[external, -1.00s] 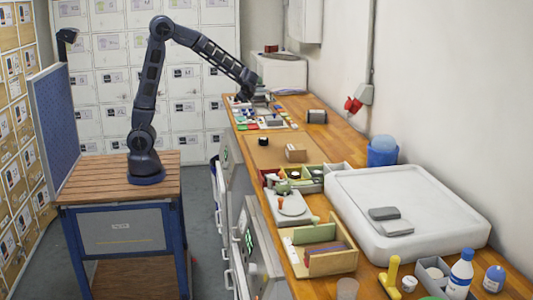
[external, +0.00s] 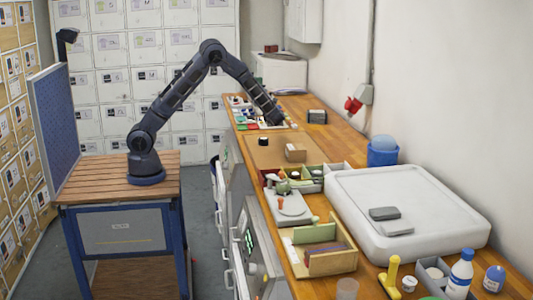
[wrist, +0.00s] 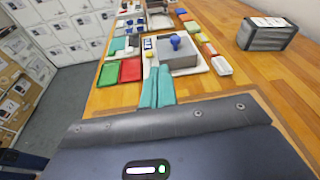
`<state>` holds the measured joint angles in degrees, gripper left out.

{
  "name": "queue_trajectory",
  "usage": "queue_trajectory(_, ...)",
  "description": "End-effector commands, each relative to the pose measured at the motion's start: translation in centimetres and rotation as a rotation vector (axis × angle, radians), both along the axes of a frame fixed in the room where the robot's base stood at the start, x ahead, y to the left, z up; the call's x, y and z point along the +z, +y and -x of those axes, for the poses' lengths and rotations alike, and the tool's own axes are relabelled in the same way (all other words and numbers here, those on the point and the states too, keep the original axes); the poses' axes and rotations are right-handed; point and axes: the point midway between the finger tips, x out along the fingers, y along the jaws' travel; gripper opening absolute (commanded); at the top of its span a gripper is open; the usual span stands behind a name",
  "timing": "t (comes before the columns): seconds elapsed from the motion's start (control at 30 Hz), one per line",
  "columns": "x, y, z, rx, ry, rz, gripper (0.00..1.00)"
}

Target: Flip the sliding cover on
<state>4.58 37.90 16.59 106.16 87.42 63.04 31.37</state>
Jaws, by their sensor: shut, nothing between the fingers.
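In the wrist view, a grey block or cover (wrist: 182,58) with a blue knob (wrist: 176,41) on top sits on a pale base plate (wrist: 155,58). It is the likeliest sliding cover, but I cannot tell its position along the base for sure. My gripper (wrist: 158,74) shows as two teal fingers pressed together, empty, just in front of the block's near left side. I cannot tell whether they touch it. In the external view, my gripper (external: 279,123) is low over the far part of the wooden counter (external: 318,135) and hides much of the plate.
Red (wrist: 131,70) and green (wrist: 108,74) trays lie left of the plate. A dark box with a white label (wrist: 267,32) stands at right.

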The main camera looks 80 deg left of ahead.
Motion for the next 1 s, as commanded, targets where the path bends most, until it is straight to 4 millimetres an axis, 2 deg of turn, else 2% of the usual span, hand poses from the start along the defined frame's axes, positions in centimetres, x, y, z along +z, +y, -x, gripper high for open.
queue_trajectory(0.1,-1.6,0.4,-1.4,-0.036,0.05,-0.044,0.0)
queue_trajectory(0.3,-2.8,0.7,-2.6,-0.072,0.098,-0.086,0.0)
queue_trajectory(0.77,-3.1,0.9,-2.9,-0.078,0.105,-0.092,0.0)
queue_trajectory(0.87,-3.2,1.4,-2.9,-0.077,0.105,-0.092,0.0)
queue_trajectory(1.0,-3.4,3.2,-3.2,-0.077,0.104,-0.092,0.0)
